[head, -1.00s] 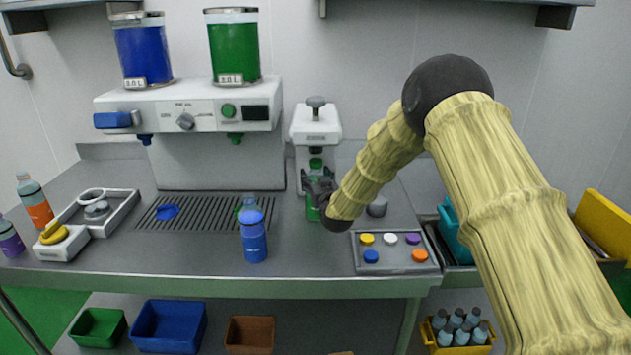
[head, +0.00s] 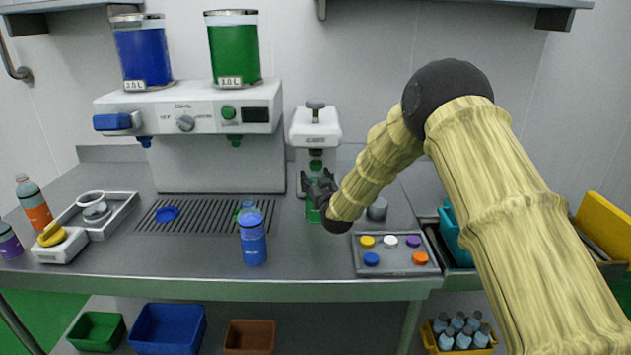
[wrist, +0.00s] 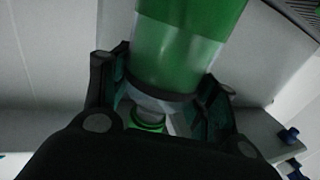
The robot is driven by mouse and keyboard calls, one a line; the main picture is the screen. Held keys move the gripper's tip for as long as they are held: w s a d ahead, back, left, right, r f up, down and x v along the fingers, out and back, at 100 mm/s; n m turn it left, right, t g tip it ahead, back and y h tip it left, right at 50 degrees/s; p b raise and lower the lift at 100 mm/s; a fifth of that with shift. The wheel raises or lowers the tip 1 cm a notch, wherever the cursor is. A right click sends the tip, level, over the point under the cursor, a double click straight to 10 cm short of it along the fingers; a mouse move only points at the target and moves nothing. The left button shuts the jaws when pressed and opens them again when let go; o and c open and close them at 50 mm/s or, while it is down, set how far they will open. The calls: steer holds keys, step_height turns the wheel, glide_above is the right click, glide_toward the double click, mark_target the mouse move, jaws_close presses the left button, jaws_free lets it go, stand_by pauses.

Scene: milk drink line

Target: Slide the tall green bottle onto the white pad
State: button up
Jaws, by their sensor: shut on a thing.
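The tall green bottle (head: 313,212) stands upright on the steel counter, in front of the white capping machine (head: 316,128). My gripper (head: 319,188) is shut on it and hides part of its body in the head view. In the wrist view the green bottle (wrist: 185,45) fills the space between the two fingers of my gripper (wrist: 160,78). I cannot make out the white pad; the bottle, gripper and machine may hide it.
A blue bottle (head: 253,240) stands left of my gripper, with a small bottle partly behind it. A tray of coloured caps (head: 397,268) lies to the right, near a grey knob (head: 377,209). The drip grille (head: 190,225) is to the left.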

steer(key=o, duration=1.5)
steer(key=shift+v, duration=9.5)
